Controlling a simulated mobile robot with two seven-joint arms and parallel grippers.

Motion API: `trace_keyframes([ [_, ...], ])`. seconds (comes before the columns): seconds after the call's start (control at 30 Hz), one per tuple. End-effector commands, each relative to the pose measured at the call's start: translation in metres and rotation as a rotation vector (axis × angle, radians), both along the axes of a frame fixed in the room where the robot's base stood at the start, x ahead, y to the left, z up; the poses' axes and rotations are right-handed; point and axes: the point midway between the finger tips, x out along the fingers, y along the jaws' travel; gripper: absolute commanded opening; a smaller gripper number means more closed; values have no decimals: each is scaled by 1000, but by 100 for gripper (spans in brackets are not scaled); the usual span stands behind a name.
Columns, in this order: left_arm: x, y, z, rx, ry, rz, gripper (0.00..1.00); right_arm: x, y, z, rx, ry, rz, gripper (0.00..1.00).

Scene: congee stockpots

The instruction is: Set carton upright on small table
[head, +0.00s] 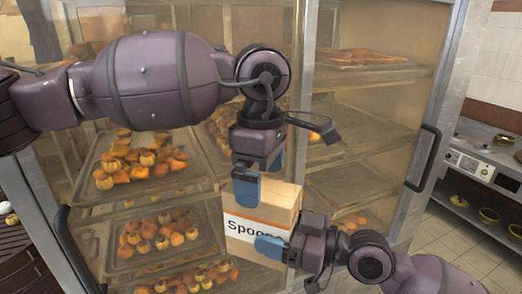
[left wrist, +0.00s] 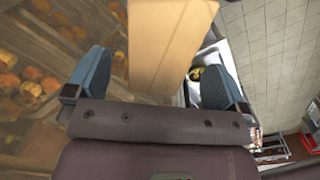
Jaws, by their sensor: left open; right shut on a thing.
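A tan cardboard carton (head: 278,208) with a white label reading "Spoon…" is held in front of the glass cabinet, looking close to upright. My right gripper (head: 272,248) is shut on its lower part; one blue finger lies across the label. My left gripper (head: 258,176) is open just above the carton's top, its fingers pointing down. In the left wrist view the carton (left wrist: 165,45) shows between the two spread blue fingers of that gripper (left wrist: 153,65). I cannot tell whether they touch it. I cannot make out a small table in either view.
A glass-fronted cabinet (head: 395,110) with trays of pastries (head: 140,165) stands right behind the carton. Its black door handle (head: 424,158) sticks out on the right. A steel counter (head: 485,165) with bowls is at far right. Tiled floor (head: 460,245) is open at lower right.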

Motion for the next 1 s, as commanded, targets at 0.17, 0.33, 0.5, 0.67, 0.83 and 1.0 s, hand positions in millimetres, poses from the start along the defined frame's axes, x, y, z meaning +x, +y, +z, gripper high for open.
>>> trace_keyframes([
  [0.17,-1,0,-26,0,2,-1,100,0,0,1,1,-2,0,38],
  [0.33,0,0,-40,0,1,-1,100,0,0,1,1,-2,0,38],
  [0.5,0,0,-45,-1,0,-1,100,0,0,1,1,-2,0,38],
  [0.67,0,0,-45,-1,0,-1,100,0,0,1,1,-2,0,38],
  [0.83,0,0,-45,0,1,-1,85,0,0,1,1,-2,0,38],
  [1.0,0,0,-45,0,1,-1,59,0,0,1,1,-2,0,38],
])
